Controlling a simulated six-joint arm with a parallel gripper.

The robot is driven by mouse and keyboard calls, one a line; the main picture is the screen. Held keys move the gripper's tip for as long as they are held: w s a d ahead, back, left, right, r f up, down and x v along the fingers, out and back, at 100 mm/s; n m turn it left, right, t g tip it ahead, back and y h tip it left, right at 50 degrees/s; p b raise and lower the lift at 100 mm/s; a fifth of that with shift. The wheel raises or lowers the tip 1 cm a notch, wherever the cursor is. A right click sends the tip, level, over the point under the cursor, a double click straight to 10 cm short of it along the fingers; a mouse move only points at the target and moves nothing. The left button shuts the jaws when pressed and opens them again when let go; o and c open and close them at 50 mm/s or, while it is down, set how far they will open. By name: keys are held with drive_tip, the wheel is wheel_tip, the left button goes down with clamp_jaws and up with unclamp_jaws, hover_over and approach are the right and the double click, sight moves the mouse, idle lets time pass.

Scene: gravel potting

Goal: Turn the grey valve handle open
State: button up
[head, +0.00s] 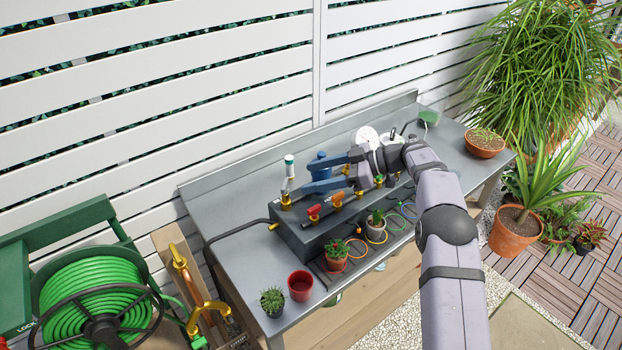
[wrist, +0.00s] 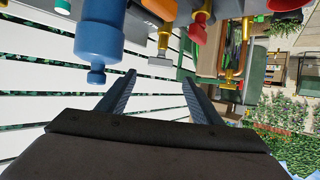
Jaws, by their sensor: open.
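My gripper (head: 306,176) is open and empty above the dark grey valve block (head: 318,236), with its fingers pointing left in the head view. A grey upright lever (head: 285,186) stands on a brass valve at the block's left end, just left of the fingertips. In the wrist view my open fingers (wrist: 160,77) frame free space. A flat grey piece on a brass fitting (wrist: 160,61) shows just above them there; I cannot tell whether it is the same lever. No contact shows.
A blue cylinder (head: 319,161) stands beside the fingers; it also looms in the wrist view (wrist: 100,40). Red and orange handles (head: 314,211) sit on the block. Small pots, including a red pot (head: 300,285), line the front of the metal bench (head: 244,250). A slatted fence (head: 180,90) stands behind.

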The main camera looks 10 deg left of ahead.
sight(283, 191)
drive_tip(key=shift+c, duration=0.6)
